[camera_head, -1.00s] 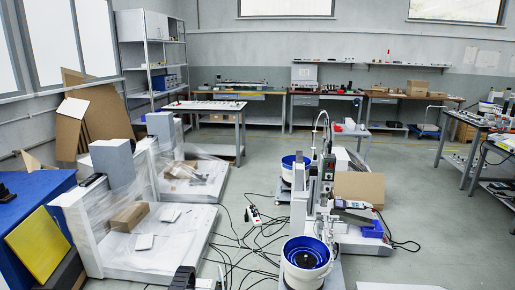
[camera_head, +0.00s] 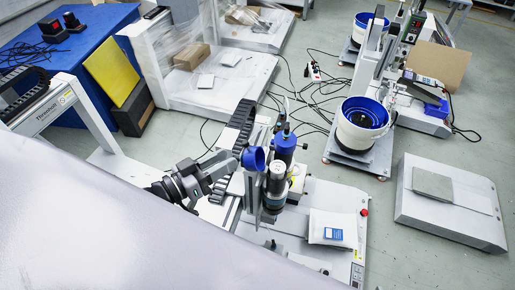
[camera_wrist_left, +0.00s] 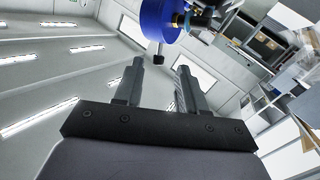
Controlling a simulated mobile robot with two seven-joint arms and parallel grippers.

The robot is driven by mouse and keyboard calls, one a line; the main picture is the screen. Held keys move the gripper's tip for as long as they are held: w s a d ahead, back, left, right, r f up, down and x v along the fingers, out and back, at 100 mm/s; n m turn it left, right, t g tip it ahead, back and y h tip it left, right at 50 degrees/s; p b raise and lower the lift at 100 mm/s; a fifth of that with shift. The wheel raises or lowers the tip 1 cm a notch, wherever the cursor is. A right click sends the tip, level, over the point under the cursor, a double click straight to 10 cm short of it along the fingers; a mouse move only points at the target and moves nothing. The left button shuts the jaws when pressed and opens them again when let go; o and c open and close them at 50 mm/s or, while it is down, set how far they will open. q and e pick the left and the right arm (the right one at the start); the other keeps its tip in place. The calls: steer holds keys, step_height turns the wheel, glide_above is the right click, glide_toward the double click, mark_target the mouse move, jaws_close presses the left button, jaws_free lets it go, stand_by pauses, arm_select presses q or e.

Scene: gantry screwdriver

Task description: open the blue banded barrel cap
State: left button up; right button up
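A machine with upright cylinders stands at the lower middle of the head view. One is a blue barrel (camera_head: 284,147) with dark fittings on top. In front of it is a dark cylinder (camera_head: 276,178) with a pale top. A short blue round cap-like piece (camera_head: 253,158) sits just left of them; whether it is attached to the barrel is unclear. My left gripper (camera_head: 230,170) is left of this piece, fingers toward it. In the left wrist view, my left gripper (camera_wrist_left: 162,78) is open and empty. A blue cylinder (camera_wrist_left: 160,20) with a dark stub is beyond the fingertips. My right gripper is not in view.
A black cable chain (camera_head: 238,122) runs just behind the gripper. A white pouch with a blue label (camera_head: 333,234) lies on the machine's base at right. A white bowl feeder with a blue rim (camera_head: 363,123) stands farther back. Bare floor lies around the machine's right side.

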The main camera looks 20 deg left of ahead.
mark_target(246, 144)
arm_select(q)
steer(key=shift+h, duration=0.4)
steer(key=shift+a+r+x, duration=0.1)
steer(key=shift+r+x, duration=0.05)
steer(key=shift+x, duration=1.75)
steer(key=shift+a+r+x, duration=0.1)
steer(key=shift+r+x, duration=0.1)
steer(key=shift+x, duration=1.7)
steer(key=shift+w, duration=0.15)
